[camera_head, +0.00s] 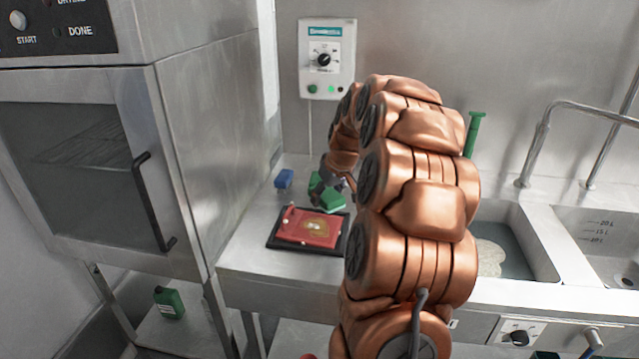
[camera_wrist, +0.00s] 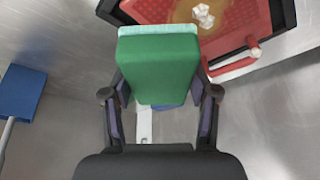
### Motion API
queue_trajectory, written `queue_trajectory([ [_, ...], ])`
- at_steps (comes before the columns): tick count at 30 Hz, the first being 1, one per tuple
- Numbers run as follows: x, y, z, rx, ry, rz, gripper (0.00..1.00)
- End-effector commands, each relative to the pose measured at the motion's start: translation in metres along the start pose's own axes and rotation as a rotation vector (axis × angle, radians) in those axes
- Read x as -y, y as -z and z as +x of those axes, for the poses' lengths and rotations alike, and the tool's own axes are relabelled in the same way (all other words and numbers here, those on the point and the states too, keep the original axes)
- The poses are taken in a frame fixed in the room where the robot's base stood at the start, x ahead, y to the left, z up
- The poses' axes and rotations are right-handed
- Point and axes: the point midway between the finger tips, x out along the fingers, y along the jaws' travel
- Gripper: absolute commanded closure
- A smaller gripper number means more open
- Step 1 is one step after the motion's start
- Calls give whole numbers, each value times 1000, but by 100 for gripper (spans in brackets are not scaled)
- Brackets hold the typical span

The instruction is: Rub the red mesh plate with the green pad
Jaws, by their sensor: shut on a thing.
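The red mesh plate (camera_head: 306,230) lies in a dark tray (camera_head: 275,243) on the steel counter, with a yellowish stained patch in its middle. In the wrist view the red plate (camera_wrist: 232,30) shows at the top right, with a small whitish lump on the patch. My gripper (camera_wrist: 160,98) is shut on the green pad (camera_wrist: 158,68), one finger on each side of it. The pad has a pale teal edge at its far end. In the head view the green pad (camera_head: 328,200) is at the plate's back right edge; I cannot tell whether it touches the plate.
A blue object (camera_head: 284,179) is on the counter behind the tray, and a blue piece with a handle (camera_wrist: 22,92) shows at left in the wrist view. A sink (camera_head: 515,240) is at right. An oven (camera_head: 75,160) stands at left. A control box (camera_head: 327,60) hangs on the wall.

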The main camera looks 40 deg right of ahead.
Motion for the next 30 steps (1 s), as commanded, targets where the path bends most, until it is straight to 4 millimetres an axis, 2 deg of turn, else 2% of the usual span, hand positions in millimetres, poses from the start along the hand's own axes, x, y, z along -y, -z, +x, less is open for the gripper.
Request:
queue_trajectory([
  [10, 2, 12, -27, -2, 0, -5, 73],
  [27, 2, 13, -28, 0, 2, -5, 73],
  [30, 2, 15, -33, 0, 2, -5, 73],
])
